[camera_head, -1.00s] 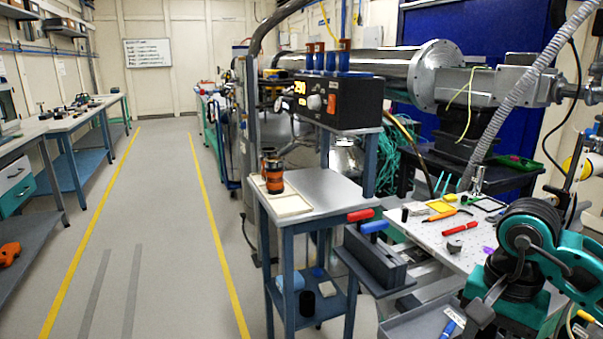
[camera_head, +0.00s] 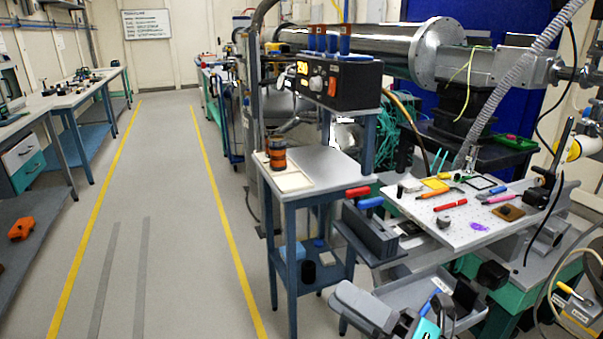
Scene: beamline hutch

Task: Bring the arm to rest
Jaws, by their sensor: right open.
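My right gripper (camera_head: 453,302) shows low in the head view, right of centre, at the end of my grey and teal arm parts along the bottom edge. Its dark fingers stand apart over the grey tray, with nothing visibly held between them. The rest of my right arm is mostly cut off by the bottom edge. My left arm and left gripper are out of view.
A perforated bench plate (camera_head: 470,232) with several small tools lies beyond the gripper. A grey tray (camera_head: 395,288) is close under it. A blue side table (camera_head: 330,172) carries an orange-black jar (camera_head: 277,153). The aisle floor (camera_head: 170,220) is clear.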

